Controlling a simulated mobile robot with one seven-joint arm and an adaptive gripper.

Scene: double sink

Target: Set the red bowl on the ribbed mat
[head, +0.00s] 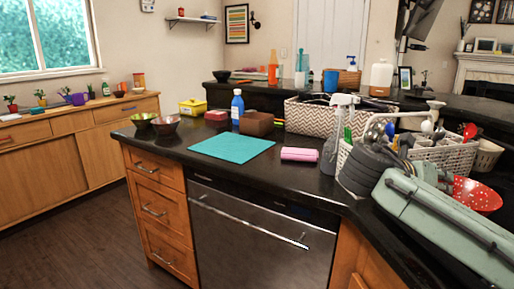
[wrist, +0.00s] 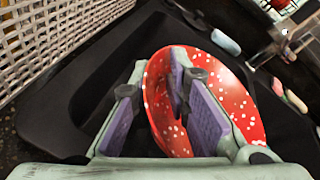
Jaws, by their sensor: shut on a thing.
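The red bowl with white dots (wrist: 235,100) is tilted on its side in my gripper (wrist: 155,88). One purple-padded finger is inside the bowl and the other is outside, with the bowl's wall between them. A flat teal mat (head: 232,146) lies bare on the dark counter, well to the left of the bowl. I cannot make out ribs on it at this size.
A white wire rack (head: 445,152) with utensils stands by the bowl; a white basket (wrist: 50,40) shows at the wrist view's left. A spray bottle (head: 332,140), pink pouch (head: 300,154), brown box (head: 257,123) and blue bottle (head: 238,108) stand around the mat.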

